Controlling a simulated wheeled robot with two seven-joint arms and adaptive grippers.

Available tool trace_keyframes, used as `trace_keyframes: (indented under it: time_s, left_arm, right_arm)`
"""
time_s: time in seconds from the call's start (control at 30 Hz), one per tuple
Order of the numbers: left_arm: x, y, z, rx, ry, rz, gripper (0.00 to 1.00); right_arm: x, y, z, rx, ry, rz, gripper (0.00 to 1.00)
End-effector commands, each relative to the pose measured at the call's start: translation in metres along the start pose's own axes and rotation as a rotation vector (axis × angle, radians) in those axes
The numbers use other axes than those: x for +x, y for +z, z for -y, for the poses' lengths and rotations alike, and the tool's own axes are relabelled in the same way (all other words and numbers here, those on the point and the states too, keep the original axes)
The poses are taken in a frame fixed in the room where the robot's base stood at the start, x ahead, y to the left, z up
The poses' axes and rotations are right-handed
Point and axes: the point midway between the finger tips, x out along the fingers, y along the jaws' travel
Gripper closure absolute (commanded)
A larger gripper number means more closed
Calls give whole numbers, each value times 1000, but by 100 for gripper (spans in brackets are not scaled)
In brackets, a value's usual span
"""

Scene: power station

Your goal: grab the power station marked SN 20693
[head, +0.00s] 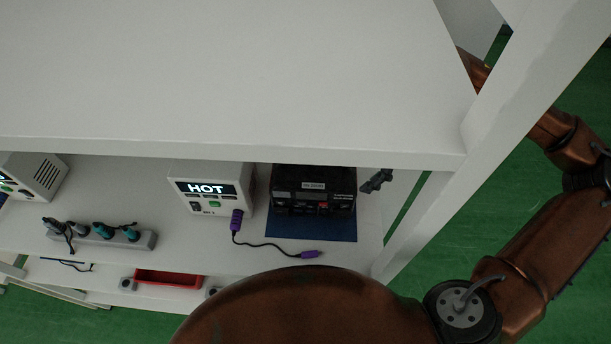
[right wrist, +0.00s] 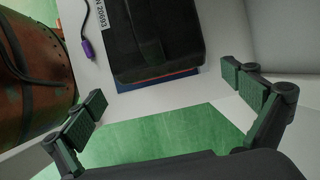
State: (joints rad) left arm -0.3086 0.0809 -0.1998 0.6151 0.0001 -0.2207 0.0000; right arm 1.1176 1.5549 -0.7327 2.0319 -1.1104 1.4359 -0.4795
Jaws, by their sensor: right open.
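The power station (head: 340,182) is a black box with a pale label on top, too small to read surely in the head view. It sits on a blue mat (head: 311,227) on the shelf under the white top. In the right wrist view the power station (right wrist: 160,30) lies just beyond the fingers, with its label partly cut off at the upper left. My right gripper (head: 376,181) shows at its right side in the head view. In the wrist view the right gripper (right wrist: 168,100) is open and empty, its fingers spread wide. My left gripper is in neither view.
A white unit (head: 225,173) reading HOT stands left of the power station. A purple-ended cable (head: 262,245) lies in front. A power strip (head: 100,236) and a red tray (head: 168,279) are further left. The white top (head: 230,75) and post (head: 430,205) bound the shelf.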

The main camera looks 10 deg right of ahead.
Motion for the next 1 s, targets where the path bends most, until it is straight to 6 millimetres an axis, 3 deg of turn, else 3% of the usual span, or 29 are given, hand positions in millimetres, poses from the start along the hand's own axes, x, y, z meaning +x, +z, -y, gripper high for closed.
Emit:
trace_keyframes:
  time_s: [0.3,0.5,0.77,1.0]
  left_arm:
    - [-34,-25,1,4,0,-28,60]
    - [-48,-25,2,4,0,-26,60]
    - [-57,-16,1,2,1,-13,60]
    - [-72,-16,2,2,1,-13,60]
  right_arm:
    - [20,63,-1,-9,4,3,0]
    - [34,92,-1,-5,3,3,0]
    - [42,109,-1,-5,4,3,0]
    - [79,107,-1,-1,6,2,0]
